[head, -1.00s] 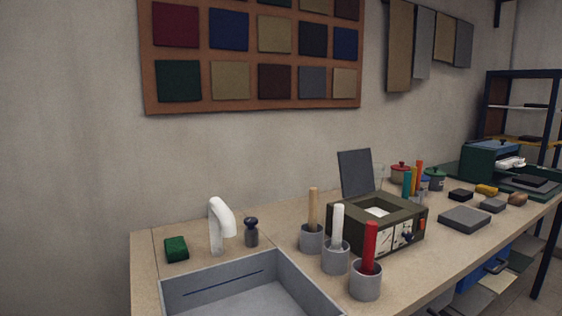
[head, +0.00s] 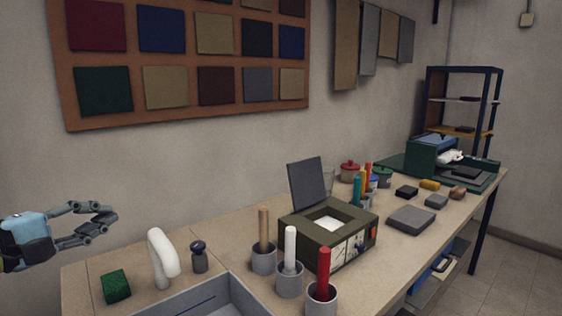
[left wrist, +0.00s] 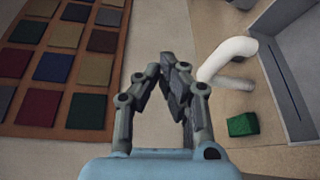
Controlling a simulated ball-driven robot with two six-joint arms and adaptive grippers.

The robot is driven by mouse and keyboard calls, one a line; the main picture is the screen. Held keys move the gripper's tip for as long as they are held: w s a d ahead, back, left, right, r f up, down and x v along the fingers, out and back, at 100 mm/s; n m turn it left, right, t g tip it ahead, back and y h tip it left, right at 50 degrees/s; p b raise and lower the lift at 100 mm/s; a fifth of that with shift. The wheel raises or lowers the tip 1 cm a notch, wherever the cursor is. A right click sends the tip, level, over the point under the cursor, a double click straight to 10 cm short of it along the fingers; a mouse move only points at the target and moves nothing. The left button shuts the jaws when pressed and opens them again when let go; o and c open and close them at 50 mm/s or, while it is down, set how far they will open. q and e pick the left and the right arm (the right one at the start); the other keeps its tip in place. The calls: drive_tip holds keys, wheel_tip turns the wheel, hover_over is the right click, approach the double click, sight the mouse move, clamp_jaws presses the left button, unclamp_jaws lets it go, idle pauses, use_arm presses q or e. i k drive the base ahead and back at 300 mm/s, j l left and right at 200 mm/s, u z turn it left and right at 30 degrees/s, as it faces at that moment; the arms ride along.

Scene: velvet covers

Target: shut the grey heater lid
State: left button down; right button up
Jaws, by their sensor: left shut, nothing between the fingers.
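The grey heater lid (head: 308,184) stands raised and tilted back at the rear of the dark olive heater box (head: 345,240). The heater's top opening shows a pale inside. My left gripper (head: 112,215) is at the left of the head view, shut and empty, above the left end of the bench and well apart from the lid. In the left wrist view its fingertips (left wrist: 172,68) meet near the white tap. The lid is not in the left wrist view. My right gripper is not in view.
Cups holding a tan, a white and a red stick (head: 323,275) stand just left of and before the heater. A white tap (head: 161,258), green block (head: 116,286) and grey basin (head: 235,290) are at the left. A flat grey block (head: 411,219) lies to the right.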

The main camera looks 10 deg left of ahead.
sight(307, 188)
drive_tip(key=i+l, duration=0.3)
drive_tip(key=i, duration=0.2)
drive_tip(key=i+l, duration=0.25)
drive_tip(key=i, duration=0.3)
drive_tip(key=i+l, duration=0.3)
drive_tip(key=i, duration=0.2)
